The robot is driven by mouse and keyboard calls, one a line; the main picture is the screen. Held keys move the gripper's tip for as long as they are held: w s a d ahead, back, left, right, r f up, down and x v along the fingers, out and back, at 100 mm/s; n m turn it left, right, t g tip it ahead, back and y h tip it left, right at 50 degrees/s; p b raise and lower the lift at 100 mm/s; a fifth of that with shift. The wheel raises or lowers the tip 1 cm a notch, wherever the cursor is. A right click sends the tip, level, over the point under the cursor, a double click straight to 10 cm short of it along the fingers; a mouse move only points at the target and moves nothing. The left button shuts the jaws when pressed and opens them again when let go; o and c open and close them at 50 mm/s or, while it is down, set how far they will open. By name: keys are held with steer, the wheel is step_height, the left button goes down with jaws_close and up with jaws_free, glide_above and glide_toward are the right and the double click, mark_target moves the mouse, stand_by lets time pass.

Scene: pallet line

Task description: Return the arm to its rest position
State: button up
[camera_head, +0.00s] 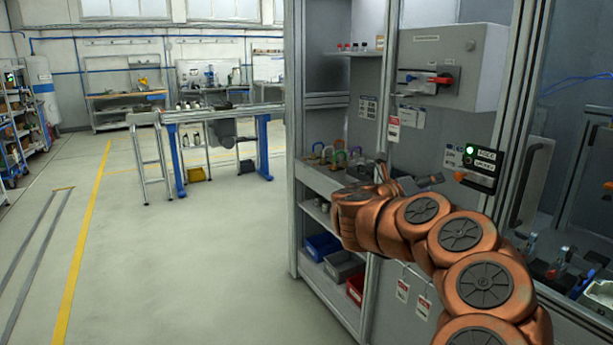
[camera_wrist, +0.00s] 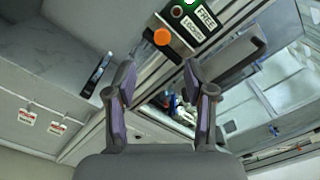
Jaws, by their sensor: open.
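My gripper (camera_wrist: 158,68) is open in the wrist view, its two fingers spread with nothing between them. In the head view my arm reaches from the lower right toward the grey cabinet (camera_head: 398,250). My gripper (camera_head: 408,184) shows there only in part, small and dark beyond the copper-coloured links, in front of the cabinet's shelf. The control box (camera_head: 479,166) with a green light and an orange button is to the right of my gripper. The control box also shows in the wrist view (camera_wrist: 190,27), beyond the fingertips.
Several padlocks (camera_head: 338,157) stand on the cabinet shelf left of my arm. A grey switch box (camera_head: 450,68) with a red handle is above. A dark slim object (camera_wrist: 97,75) lies left of the fingers. A door handle (camera_head: 534,180) is at right. Open floor (camera_head: 190,270) lies left.

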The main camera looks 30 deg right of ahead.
steer(key=shift+w, duration=0.1)
steer(key=w+a+r+n+t+y+p, duration=0.1)
steer(key=w+a+r+n+t+y, duration=0.2)
steer(key=w+a+r+n+t, duration=0.45)
steer(key=w+a+r+n+t+y, duration=0.35)
steer(key=w+a+n+t, duration=0.5)
steer(key=a, duration=0.45)
steer(key=a+f+n+t+y+p, duration=0.1)
steer(key=a+n+y, duration=0.55)
steer(key=a, duration=0.55)
steer(key=a+f+n+y, duration=0.2)
steer(key=a+n+y, duration=0.4)
steer(key=a, duration=0.5)
steer(key=s+a+f+n+g+y+p, duration=0.1)
steer(key=s+a+f+n+g, duration=0.45)
steer(key=s+f, duration=0.25)
steer(key=s+a+f+n+g+y, duration=0.2)
steer(key=s+a+f+n+g, duration=0.2)
steer(key=s+a+f+n, duration=0.35)
steer(key=s+d+f+n+g+h, duration=0.1)
steer(key=s+d+f+g, duration=0.1)
steer(key=s, duration=0.7)
steer(key=s+d+f+n+g+h+p, duration=0.1)
steer(key=s+d+f+g, duration=0.2)
steer(key=s, duration=0.6)
steer(key=s+d+f+n+g+h, duration=0.2)
steer(key=s+d+f+g, duration=0.1)
steer(key=s, duration=0.6)
steer(key=shift+f+g, duration=0.35)
steer(key=shift+f, duration=0.3)
